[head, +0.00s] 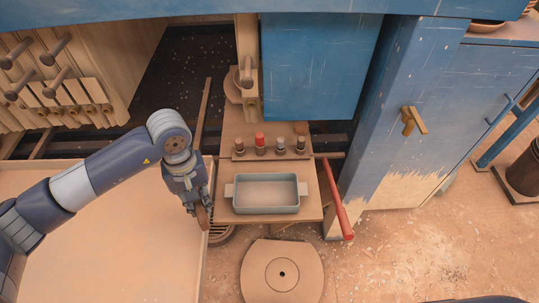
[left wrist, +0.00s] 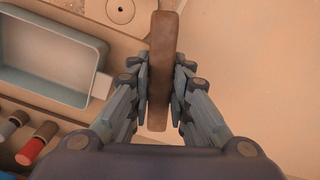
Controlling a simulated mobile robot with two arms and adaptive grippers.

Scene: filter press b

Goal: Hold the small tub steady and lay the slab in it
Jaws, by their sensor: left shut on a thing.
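The small tub (head: 266,210) is a shallow, pale blue-grey rectangular container with light tabs at both ends. It sits upright and looks empty on a small wooden shelf. It also shows at the upper left of the left wrist view (left wrist: 57,88). My left gripper (head: 197,202) is just left of the tub, beyond the shelf's left edge. It is shut on the slab (left wrist: 161,62), a narrow brown bar seen edge-on between the fingers. The slab's lower end (head: 203,218) shows below the fingers in the head view. My right gripper is out of sight.
Several knobs (head: 260,142), one red-topped, stand behind the tub on the shelf (head: 311,196). A red lever (head: 337,200) slants down at the shelf's right. A round disc (head: 282,270) lies in front. A wide pale tray (head: 110,245) lies under my left arm.

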